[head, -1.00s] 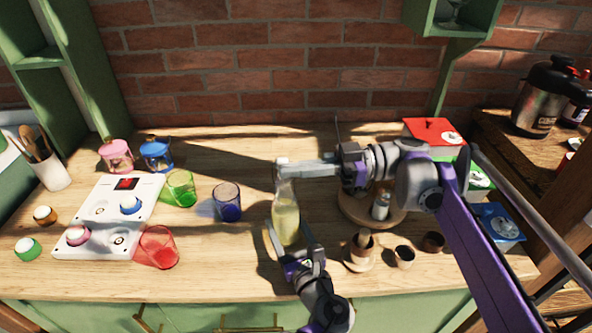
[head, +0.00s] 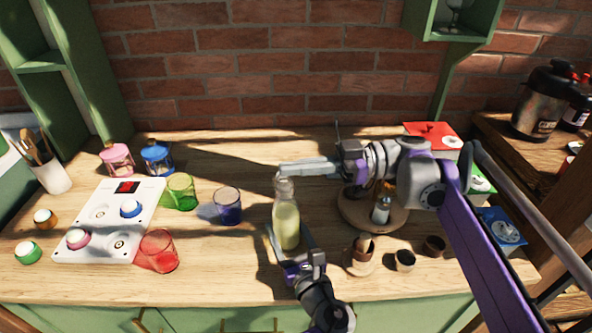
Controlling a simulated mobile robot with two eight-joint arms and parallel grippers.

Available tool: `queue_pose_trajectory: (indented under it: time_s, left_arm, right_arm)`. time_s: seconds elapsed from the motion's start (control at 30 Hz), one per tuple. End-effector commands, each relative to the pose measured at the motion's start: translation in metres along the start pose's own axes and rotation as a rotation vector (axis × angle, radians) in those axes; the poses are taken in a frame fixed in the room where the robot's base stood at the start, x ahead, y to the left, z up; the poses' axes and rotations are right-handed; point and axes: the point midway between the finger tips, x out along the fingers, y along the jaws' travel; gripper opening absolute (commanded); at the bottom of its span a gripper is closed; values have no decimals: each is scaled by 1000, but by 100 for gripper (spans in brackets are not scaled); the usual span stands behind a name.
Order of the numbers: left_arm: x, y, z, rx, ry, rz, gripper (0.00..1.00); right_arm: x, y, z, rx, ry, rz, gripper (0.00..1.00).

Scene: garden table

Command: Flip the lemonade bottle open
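The lemonade bottle (head: 286,226) is clear glass with pale yellow lemonade and stands upright near the table's front middle. My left gripper (head: 290,240) comes from below with its fingers on both sides of the bottle's lower part, holding it. My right gripper (head: 284,168) reaches in from the right, its fingers lying together with no gap visible, at the bottle's top. The bottle's mouth shows just below these fingertips. Whether they touch the bottle, and whether its stopper is open, I cannot tell.
A white panel with buttons (head: 88,240) lies farther left. A round wooden board (head: 352,218) and small wooden cups (head: 404,260) are to the right.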

Motion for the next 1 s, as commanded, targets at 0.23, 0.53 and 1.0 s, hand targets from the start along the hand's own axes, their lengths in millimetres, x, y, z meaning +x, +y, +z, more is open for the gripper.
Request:
queue_pose_trajectory:
  time_s: [0.23, 0.53, 1.0]
  left_arm:
    - [0, 0, -2, -2, 4, 0, 0]
    - [0, 0, -2, -2, 4, 0, 0]
    - [0, 0, -2, -2, 5, 0, 0]
  right_arm:
    - [-1, 0, 0, 0, 0, 0, 0]
    - [-31, 1, -8, 0, -1, 3, 0]
    - [-70, 0, -20, 0, 0, 0, 0]
